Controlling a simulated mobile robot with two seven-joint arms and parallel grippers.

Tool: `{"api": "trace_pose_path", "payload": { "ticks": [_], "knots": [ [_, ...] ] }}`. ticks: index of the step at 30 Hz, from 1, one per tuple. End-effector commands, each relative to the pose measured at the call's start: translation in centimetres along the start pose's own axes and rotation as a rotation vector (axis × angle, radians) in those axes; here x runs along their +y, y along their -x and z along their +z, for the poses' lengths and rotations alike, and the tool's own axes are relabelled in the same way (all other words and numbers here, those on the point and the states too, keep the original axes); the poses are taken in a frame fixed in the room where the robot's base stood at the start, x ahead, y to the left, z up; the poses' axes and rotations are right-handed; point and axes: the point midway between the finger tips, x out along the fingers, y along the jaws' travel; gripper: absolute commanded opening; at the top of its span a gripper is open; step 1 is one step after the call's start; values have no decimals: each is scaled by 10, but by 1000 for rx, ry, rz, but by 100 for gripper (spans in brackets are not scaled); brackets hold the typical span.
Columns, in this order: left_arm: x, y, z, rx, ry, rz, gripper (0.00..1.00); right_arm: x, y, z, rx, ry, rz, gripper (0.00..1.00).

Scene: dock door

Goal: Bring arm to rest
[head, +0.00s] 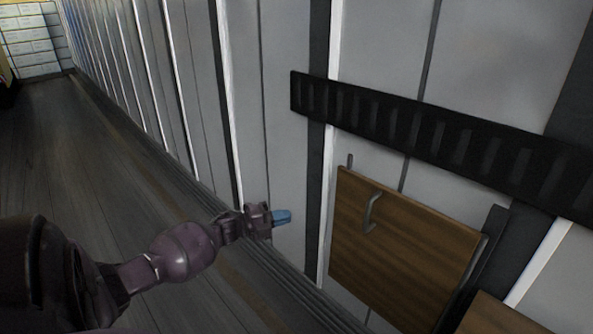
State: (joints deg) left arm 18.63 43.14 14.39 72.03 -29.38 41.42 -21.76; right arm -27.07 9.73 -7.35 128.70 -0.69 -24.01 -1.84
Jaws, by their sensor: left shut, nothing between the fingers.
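My left arm comes in from the lower left over the dark plank floor. Its gripper (281,217) has bluish fingers that are closed together with nothing between them. It points right, toward the grey panelled wall, and appears apart from the brown wooden panel. My right gripper is not in view.
The brown wooden panel (401,246) with a bent metal handle (371,213) is at the wall on the right. A black slotted rail (430,135) runs along the wall above it. Pale stacked boxes (30,45) stand far back left. The floor (90,150) behind my arm is clear.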

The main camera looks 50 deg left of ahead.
Motion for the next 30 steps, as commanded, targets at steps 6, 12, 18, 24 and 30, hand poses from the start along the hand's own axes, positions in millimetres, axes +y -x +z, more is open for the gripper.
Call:
{"api": "trace_pose_path", "payload": {
  "ticks": [6, 12, 18, 24, 30],
  "knots": [
    [0, 5, 1, 1, 0, 0, 0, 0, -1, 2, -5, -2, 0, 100],
    [8, 8, -7, -9, 26, 8, 0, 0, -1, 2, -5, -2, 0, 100],
    [56, 35, -73, -106, 244, 57, 0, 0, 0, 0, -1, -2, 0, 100],
    [101, 85, -175, -292, 605, 140, 0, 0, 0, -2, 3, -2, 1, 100],
    [112, 134, -270, -491, 959, 227, 0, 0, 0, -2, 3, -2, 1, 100]
  ]
}}
